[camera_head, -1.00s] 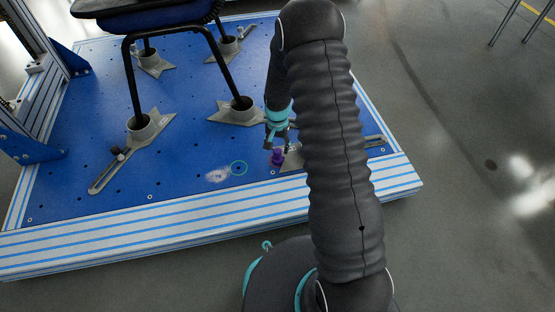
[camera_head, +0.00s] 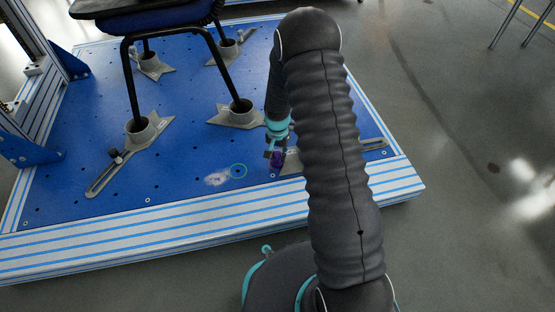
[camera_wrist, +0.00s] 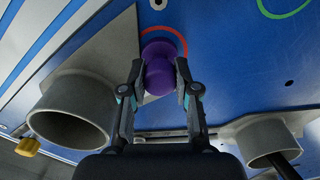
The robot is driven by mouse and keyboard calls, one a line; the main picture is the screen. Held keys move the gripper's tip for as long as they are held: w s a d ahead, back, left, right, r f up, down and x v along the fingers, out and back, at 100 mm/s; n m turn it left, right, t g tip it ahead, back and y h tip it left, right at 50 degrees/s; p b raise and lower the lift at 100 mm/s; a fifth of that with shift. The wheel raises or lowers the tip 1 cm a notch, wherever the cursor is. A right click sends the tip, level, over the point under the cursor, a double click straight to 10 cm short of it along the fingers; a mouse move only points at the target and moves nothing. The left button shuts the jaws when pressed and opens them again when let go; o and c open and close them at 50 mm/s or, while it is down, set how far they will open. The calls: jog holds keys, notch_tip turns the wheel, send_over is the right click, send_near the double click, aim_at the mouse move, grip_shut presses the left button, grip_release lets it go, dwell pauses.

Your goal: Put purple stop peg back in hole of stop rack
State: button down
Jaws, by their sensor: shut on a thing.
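The purple stop peg (camera_head: 278,160) stands near the front edge of the blue plate (camera_head: 185,150), partly hidden by my gripper. In the wrist view the purple peg (camera_wrist: 160,72) shows a rounded head over a wider collar, with a red ring around its base. My gripper (camera_wrist: 160,75) has a finger on each side of the head and is shut on it. My gripper also shows in the head view (camera_head: 275,150). I cannot make out a separate stop rack.
A grey cup-shaped foot holder (camera_wrist: 70,112) is close left of my gripper in the wrist view. Another holder (camera_wrist: 268,138) with a chair leg is at right. The chair (camera_head: 150,22) stands on the plate behind. Bare plate lies between the peg and the green ring.

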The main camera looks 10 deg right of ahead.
jog(key=shift+r, duration=0.2)
jog(key=shift+r+p, duration=1.2)
jog(key=shift+r, duration=0.65)
jog(key=shift+r, duration=0.1)
jog(key=shift+r+p, duration=1.1)
jog(key=shift+r, duration=0.85)
